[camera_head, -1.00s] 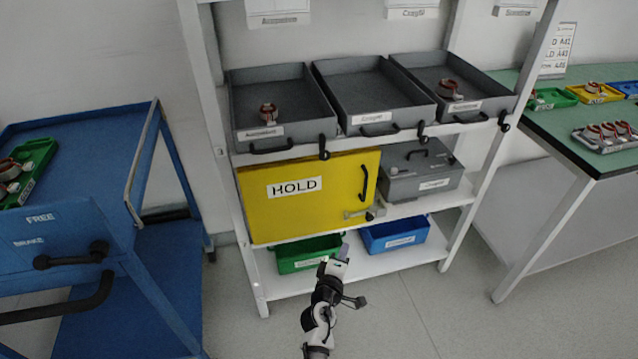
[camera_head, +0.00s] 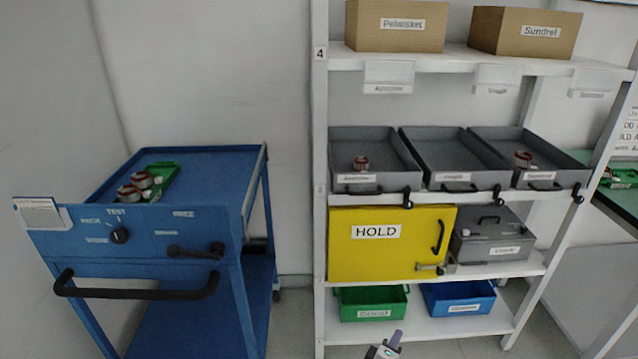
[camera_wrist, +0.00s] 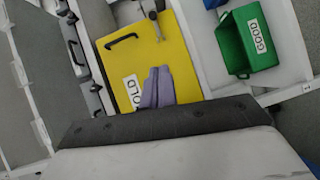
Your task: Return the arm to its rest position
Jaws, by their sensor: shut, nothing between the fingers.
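My gripper (camera_head: 396,340) shows at the bottom edge of the head view, in front of the lowest shelf level. Only its pale tip shows there; most of my arm is out of view. In the wrist view its lavender fingers (camera_wrist: 157,88) are together, with nothing visible between them. Behind them in that picture is the yellow HOLD door (camera_wrist: 150,55). The fingers overlap its label, but I cannot tell the distance.
The white shelf rack carries three grey trays (camera_head: 455,160), the yellow HOLD box (camera_head: 350,262), a grey case (camera_head: 485,248), a green bin (camera_head: 345,305) and a blue bin (camera_head: 487,307). A blue cart (camera_head: 195,215) stands left. Floor shows between cart and rack.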

